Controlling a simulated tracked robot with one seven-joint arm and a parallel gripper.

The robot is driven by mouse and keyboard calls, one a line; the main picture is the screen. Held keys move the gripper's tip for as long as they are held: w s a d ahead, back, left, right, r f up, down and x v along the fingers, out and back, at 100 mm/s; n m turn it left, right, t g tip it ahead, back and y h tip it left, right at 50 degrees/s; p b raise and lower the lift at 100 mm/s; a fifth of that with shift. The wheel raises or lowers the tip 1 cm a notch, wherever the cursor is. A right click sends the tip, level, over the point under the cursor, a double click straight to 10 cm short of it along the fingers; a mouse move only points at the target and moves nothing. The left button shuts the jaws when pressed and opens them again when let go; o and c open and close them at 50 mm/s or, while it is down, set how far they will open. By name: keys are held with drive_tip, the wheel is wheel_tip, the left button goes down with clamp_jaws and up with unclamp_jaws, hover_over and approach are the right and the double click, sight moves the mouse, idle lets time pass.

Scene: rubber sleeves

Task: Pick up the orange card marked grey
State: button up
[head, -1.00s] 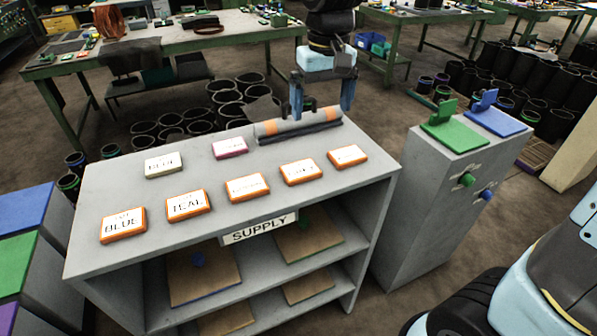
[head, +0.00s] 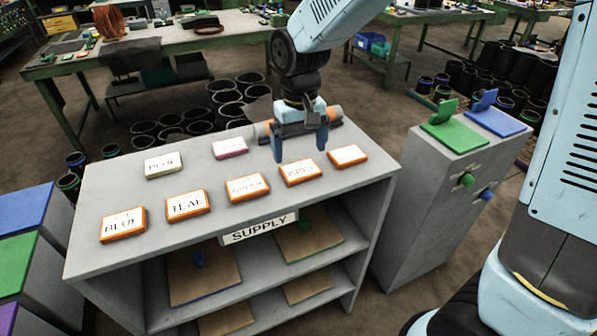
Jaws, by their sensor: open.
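Several orange-edged cards lie in a row on top of the grey supply shelf. The fourth from the left (head: 300,172) has small lettering that seems to read GREY, but I cannot be sure. My gripper (head: 299,147) is open and empty, pointing down just above and behind this card, with its blue fingers apart. To its left are the cards marked BLUE (head: 123,224) and TEAL (head: 188,204), and one with a blurred label (head: 247,187). To its right is another card (head: 347,156) with an unreadable label.
Behind the row lie a pale card (head: 163,164), a pink card (head: 230,147) and an orange-banded roll (head: 334,117), partly hidden by my gripper. A grey pedestal (head: 447,200) with green and blue plates stands to the right.

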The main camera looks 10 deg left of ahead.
sight(300, 169)
drive_tip(key=shift+s+d+f, duration=0.1)
drive_tip(key=shift+f, duration=1.2)
drive_tip(key=shift+s+f, duration=0.1)
drive_tip(key=shift+f, duration=1.2)
drive_tip(key=shift+c, duration=0.4)
drive_tip(key=c, duration=0.7)
drive_tip(key=shift+r, duration=0.15)
